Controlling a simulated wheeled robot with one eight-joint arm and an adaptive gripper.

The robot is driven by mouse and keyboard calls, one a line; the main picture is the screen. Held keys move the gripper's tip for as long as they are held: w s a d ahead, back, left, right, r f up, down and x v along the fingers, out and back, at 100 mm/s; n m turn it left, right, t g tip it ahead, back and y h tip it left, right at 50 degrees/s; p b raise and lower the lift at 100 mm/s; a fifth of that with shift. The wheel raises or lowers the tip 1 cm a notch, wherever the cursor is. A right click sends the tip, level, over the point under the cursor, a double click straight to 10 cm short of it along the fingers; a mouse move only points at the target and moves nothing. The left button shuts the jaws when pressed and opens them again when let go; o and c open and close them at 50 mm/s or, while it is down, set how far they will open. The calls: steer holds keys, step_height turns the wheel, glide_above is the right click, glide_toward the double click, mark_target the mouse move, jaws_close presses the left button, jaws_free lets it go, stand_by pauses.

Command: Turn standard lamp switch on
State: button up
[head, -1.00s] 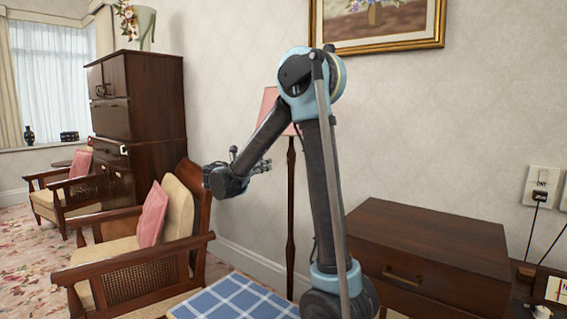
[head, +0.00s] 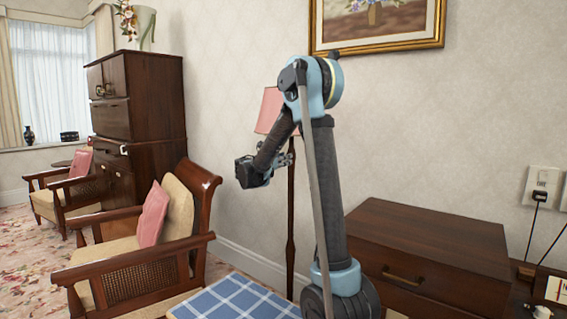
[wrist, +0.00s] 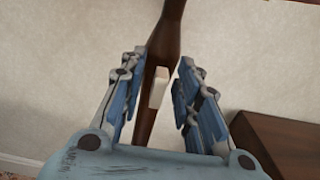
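The standard lamp has a pink shade (head: 268,110) and a thin dark wooden pole (head: 291,225), upright against the wall and partly hidden by my arm. In the wrist view the pole (wrist: 171,30) runs down the middle. A small pale block, seemingly the switch (wrist: 159,88), sits on the pole. My gripper (wrist: 162,62) is open, with one blue-padded finger on each side of the pole and switch in the picture. I cannot tell whether the fingers reach around the pole or are short of it. In the head view the gripper (head: 284,154) is beside the pole, below the shade.
A dark wooden chest (head: 430,250) stands right of the lamp; its corner shows in the wrist view (wrist: 285,145). A wooden armchair (head: 130,275) with a pink cushion (head: 153,215) is on the left. A blue checked surface (head: 235,300) lies in front. A framed picture (head: 375,42) hangs above.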

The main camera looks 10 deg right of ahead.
steer(key=shift+w+d, duration=0.1)
steer(key=shift+c, duration=0.6)
jaws_close()
steer(key=m, duration=0.6)
steer(key=shift+s+d+f+m, duration=0.1)
steer(key=shift+s+d+m, duration=0.1)
steer(key=shift+m, duration=0.1)
steer(key=m, duration=0.7)
steer(key=f+m, duration=0.1)
steer(key=m, duration=0.3)
steer(key=shift+s+d, duration=0.15)
steer(key=shift+s, duration=0.15)
steer(key=shift+m, duration=0.3)
